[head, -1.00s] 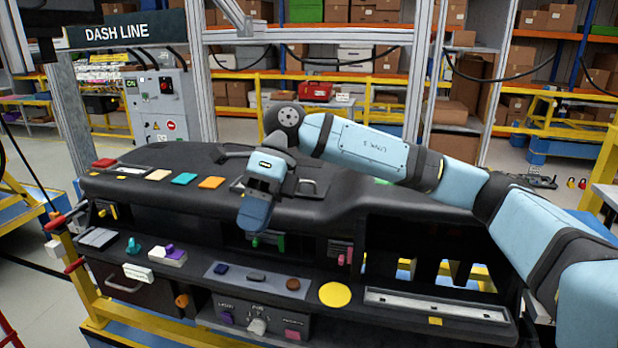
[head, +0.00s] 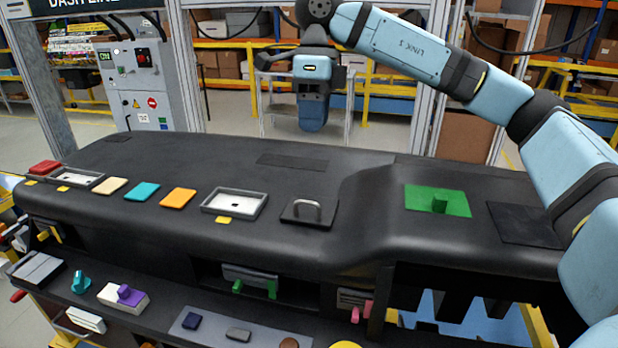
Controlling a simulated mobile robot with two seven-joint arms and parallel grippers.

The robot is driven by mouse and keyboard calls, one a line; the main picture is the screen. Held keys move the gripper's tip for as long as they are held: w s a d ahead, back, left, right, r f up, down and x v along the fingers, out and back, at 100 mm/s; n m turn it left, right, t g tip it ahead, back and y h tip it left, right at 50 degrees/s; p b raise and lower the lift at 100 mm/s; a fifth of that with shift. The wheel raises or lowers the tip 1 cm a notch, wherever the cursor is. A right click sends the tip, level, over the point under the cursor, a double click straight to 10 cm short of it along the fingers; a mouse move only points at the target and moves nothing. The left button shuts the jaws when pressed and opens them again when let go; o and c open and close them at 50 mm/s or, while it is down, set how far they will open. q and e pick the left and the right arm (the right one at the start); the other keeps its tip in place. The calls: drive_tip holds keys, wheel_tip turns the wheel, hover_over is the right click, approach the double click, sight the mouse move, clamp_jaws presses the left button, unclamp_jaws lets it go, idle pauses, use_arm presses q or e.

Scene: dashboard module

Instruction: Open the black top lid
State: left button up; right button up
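The black top lid (head: 299,218) is a small black square with a grey loop handle (head: 307,208) on the dashboard's upper surface. It looks flat and closed, with the handle upright. My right gripper (head: 313,112) hangs above and behind the dashboard, up the picture from the lid and well apart from it. Its fingers are hard to make out, so its opening cannot be told. Nothing shows held in it. My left gripper is out of view.
The black dashboard (head: 180,165) fills the lower view. A white framed recess (head: 235,204) lies just left of the lid. Orange (head: 179,198) and teal (head: 142,192) pads sit further left. The space above the lid is clear.

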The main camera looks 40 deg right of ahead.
sight(311, 202)
drive_tip(key=p+x, duration=0.1)
drive_tip(key=x, duration=1.2)
drive_tip(key=shift+s+f, duration=0.15)
drive_tip(key=shift+f, duration=0.1)
drive_tip(key=shift+a, duration=0.1)
drive_tip(key=shift+c, duration=0.2)
clamp_jaws()
